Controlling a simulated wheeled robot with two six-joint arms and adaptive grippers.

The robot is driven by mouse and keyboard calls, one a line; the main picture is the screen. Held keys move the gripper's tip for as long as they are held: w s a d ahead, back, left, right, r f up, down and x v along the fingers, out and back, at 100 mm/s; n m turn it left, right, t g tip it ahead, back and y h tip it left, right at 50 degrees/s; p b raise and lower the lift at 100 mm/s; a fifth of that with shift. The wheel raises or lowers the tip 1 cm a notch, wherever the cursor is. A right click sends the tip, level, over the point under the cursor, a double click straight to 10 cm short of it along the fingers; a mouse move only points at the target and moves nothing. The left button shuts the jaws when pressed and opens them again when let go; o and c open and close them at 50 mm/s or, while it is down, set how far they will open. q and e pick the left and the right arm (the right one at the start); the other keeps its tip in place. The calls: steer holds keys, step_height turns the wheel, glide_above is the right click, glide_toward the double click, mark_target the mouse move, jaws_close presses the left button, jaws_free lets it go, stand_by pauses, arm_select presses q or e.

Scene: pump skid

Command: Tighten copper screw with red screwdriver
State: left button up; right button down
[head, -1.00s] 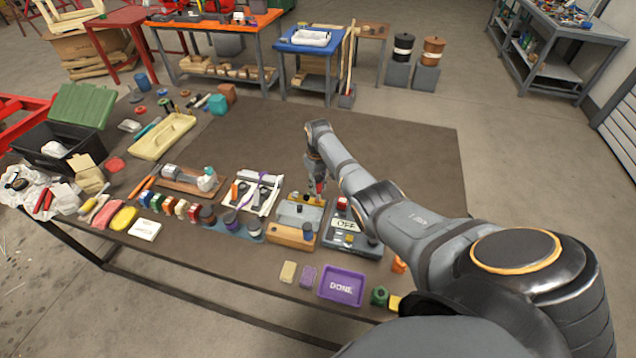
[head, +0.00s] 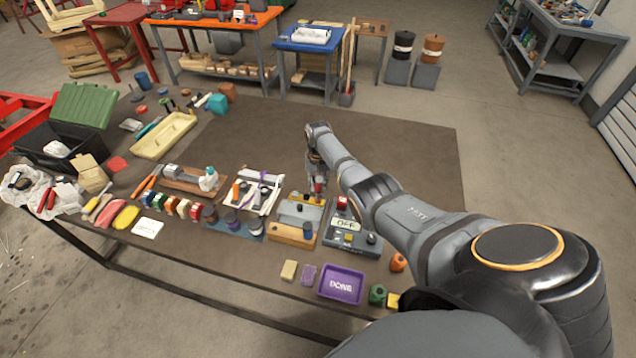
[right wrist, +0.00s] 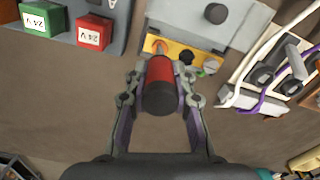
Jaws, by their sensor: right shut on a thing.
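My right gripper (right wrist: 160,95) is shut on the red screwdriver (right wrist: 160,70), which has a red handle with a black end. It points away from the wrist camera, so its tip is hidden behind the handle. Just beyond it, a copper-coloured screw head (right wrist: 157,45) shows on the yellow strip (right wrist: 172,53) of a grey block (right wrist: 205,25). I cannot tell whether the tip touches the screw. In the head view my right gripper (head: 316,172) holds the screwdriver (head: 318,188) upright behind the grey block (head: 300,213). My left gripper is out of view.
Two dark round heads sit along the yellow strip beside the screw. A control panel marked OFF (head: 352,236) stands right of the block. A white tray with black and purple parts (head: 256,190) stands left. The brown mat (head: 410,150) behind is clear.

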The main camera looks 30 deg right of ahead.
steer(key=shift+m, duration=0.7)
steer(key=shift+r+m+p, duration=0.15)
steer(key=shift+m+p, duration=0.15)
steer(key=shift+m, duration=1.4)
steer(key=shift+w+r+p, duration=0.15)
steer(key=shift+r+p, duration=0.5)
steer(key=shift+p, duration=0.15)
steer(key=shift+r+p, duration=0.75)
steer(key=shift+r, duration=0.05)
steer(key=shift+r+p, duration=0.8)
steer(key=shift+r, duration=0.15)
